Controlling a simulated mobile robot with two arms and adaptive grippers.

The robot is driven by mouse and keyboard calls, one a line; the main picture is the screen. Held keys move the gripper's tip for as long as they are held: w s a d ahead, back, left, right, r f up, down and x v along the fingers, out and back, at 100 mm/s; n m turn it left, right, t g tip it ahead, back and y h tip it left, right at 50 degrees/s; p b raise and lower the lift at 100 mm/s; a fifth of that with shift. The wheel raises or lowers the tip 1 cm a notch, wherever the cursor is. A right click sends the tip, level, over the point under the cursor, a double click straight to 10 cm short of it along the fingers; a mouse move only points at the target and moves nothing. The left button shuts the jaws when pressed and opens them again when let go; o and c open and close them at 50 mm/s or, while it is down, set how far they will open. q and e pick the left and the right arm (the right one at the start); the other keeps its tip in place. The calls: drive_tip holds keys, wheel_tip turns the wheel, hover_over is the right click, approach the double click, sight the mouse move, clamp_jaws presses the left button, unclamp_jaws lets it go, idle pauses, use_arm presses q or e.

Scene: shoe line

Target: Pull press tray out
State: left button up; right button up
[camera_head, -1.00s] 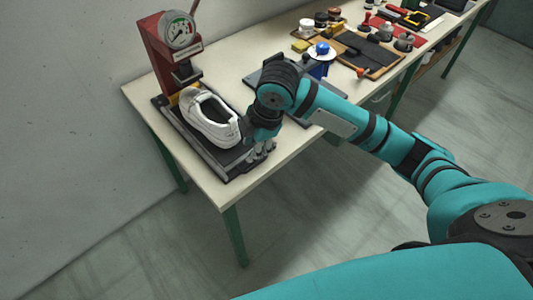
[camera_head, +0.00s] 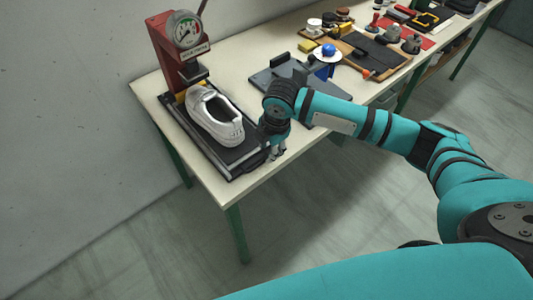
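The press tray (camera_head: 238,157) is a dark flat tray with grey side rails, reaching from under the red press (camera_head: 172,62) toward the table's front edge. My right gripper (camera_head: 277,152) points down at the tray's front right corner. Its fingers are small and partly hidden by the wrist, so I cannot tell whether they grip the tray edge. My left gripper is not in view.
The press has a round gauge (camera_head: 184,30) on top. A grey plate fixture (camera_head: 298,82) stands on the table (camera_head: 262,52) behind my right arm. Further right are a blue-knobbed tool (camera_head: 328,52) and boards with tools. Floor is open in front of the table.

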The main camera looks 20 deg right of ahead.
drive_tip(key=f, duration=0.3)
drive_tip(key=w+f, duration=0.1)
drive_tip(key=f, duration=0.1)
drive_tip(key=shift+a, duration=0.15)
clamp_jaws()
